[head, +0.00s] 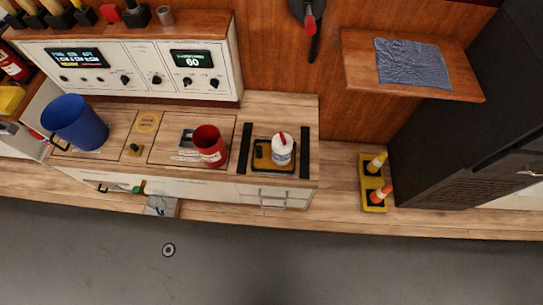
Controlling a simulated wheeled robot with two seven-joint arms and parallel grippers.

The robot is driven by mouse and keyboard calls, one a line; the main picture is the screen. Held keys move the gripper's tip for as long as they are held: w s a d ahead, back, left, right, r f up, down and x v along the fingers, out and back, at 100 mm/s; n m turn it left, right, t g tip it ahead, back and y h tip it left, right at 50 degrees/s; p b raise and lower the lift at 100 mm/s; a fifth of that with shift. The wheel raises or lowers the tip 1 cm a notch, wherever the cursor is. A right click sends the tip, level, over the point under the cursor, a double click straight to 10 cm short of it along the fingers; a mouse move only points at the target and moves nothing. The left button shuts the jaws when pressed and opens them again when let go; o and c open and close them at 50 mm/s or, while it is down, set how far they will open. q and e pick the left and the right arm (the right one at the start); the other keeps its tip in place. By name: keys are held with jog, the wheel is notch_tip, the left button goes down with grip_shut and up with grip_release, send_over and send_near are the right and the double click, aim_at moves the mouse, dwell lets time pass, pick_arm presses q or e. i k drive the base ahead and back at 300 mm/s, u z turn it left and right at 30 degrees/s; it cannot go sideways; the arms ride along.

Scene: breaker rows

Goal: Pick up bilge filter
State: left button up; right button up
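Neither of my grippers shows in this view.
A red mug (210,145) stands left of the canister, and a blue bucket (76,122) farther left. Grey floor lies in front.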

aim_at(281, 154)
jog(key=u, duration=1.85)
jog(key=k, duration=0.95)
